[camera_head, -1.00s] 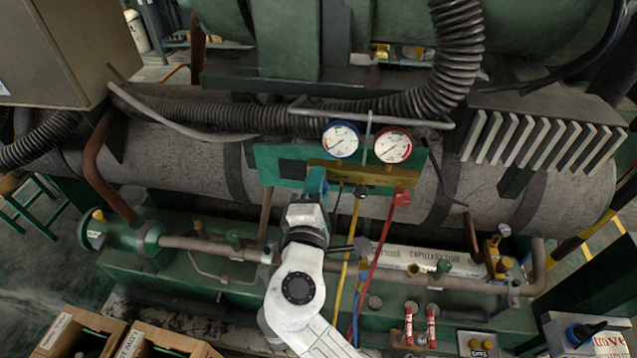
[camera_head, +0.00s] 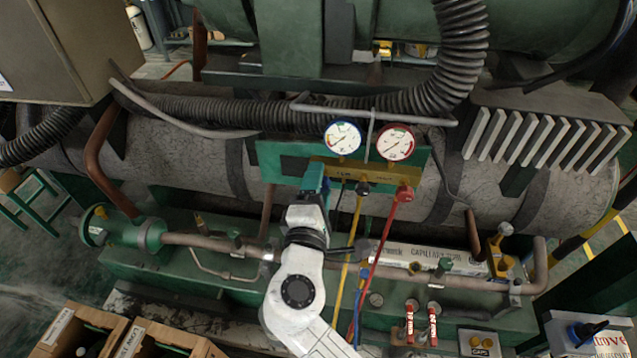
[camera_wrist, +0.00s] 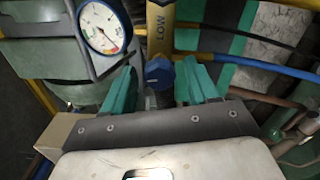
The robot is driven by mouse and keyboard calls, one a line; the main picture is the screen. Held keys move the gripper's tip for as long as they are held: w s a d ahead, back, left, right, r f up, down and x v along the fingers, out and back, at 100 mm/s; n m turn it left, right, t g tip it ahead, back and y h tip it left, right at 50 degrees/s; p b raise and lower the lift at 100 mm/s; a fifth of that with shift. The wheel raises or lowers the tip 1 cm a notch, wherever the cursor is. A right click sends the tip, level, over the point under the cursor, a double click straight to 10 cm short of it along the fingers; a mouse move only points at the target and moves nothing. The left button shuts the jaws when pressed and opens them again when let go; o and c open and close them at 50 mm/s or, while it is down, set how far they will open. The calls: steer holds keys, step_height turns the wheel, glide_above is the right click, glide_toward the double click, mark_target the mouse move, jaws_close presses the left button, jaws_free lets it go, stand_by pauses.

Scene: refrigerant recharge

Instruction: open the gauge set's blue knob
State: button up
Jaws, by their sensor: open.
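The gauge set's blue knob (camera_wrist: 158,73) shows in the wrist view at the end of the brass manifold (camera_wrist: 160,22), which is marked LOW. My gripper (camera_wrist: 160,85) is open, with one teal finger on each side of the knob in the picture. The right finger looks very close to the knob; I cannot tell if it touches. A small gap shows at the left finger. In the head view my gripper (camera_head: 315,182) covers the manifold's left end and hides the blue knob. The blue-rimmed gauge (camera_head: 343,137) sits above, and also shows in the wrist view (camera_wrist: 103,27).
A red-rimmed gauge (camera_head: 396,142) and a red knob (camera_head: 404,193) are to the right on the manifold. A yellow hose (camera_head: 351,240) and a red hose (camera_head: 380,240) hang close to my arm. A copper pipe (camera_head: 210,243) runs below.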

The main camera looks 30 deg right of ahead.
steer(key=b+v, duration=0.1)
steer(key=v, duration=0.9)
steer(key=shift+b, duration=0.3)
